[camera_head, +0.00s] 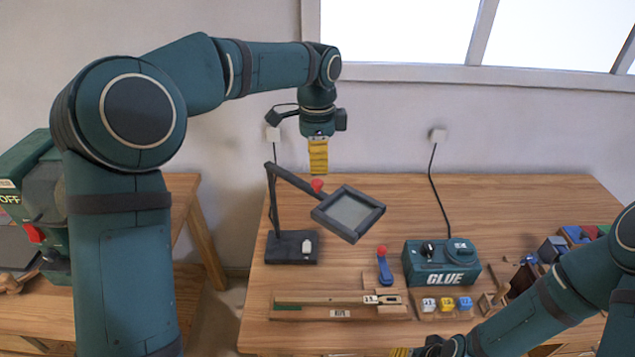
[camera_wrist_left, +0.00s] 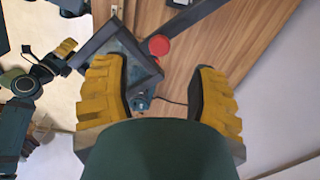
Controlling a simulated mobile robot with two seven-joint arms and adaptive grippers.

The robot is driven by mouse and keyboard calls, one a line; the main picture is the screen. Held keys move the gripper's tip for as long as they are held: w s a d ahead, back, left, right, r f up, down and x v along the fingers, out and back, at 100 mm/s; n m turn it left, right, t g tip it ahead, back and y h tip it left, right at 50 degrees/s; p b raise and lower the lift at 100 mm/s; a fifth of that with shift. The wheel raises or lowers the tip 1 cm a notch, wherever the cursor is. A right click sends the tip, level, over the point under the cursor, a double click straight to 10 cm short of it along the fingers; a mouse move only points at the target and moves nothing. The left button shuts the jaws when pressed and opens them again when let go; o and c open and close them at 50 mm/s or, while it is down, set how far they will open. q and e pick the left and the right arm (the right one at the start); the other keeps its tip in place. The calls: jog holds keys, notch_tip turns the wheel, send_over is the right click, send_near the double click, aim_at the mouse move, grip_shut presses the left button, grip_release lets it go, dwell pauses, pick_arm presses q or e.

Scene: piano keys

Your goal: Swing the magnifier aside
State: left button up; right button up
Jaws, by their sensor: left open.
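The magnifier (camera_head: 348,213) is a dark square frame with a pale pane, on a jointed arm above the table. Its arm rises from a dark base (camera_head: 291,248) at the table's left. A red knob (camera_head: 317,185) sits where arm and frame meet. My left gripper (camera_head: 318,158) points down above the knob, apart from it. In the left wrist view my left gripper (camera_wrist_left: 157,70) is open and empty, with the red knob (camera_wrist_left: 159,45) and frame (camera_wrist_left: 138,62) beyond the fingers. My right gripper (camera_head: 428,348) is partly cut off at the bottom edge.
A glue box (camera_head: 441,263) stands on the table to the right of the magnifier, with a blue lever (camera_head: 384,270) beside it. Wooden strips (camera_head: 335,304) and small coloured blocks (camera_head: 446,304) lie in front. Clear tabletop (camera_head: 500,200) lies behind the glue box.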

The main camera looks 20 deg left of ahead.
aim_at(317, 182)
pick_arm(q)
notch_tip(317, 182, down, 6)
jog(key=shift+f+b, duration=0.25)
jog(key=shift+b, duration=0.05)
jog(key=shift+s, duration=0.1)
grip_shut()
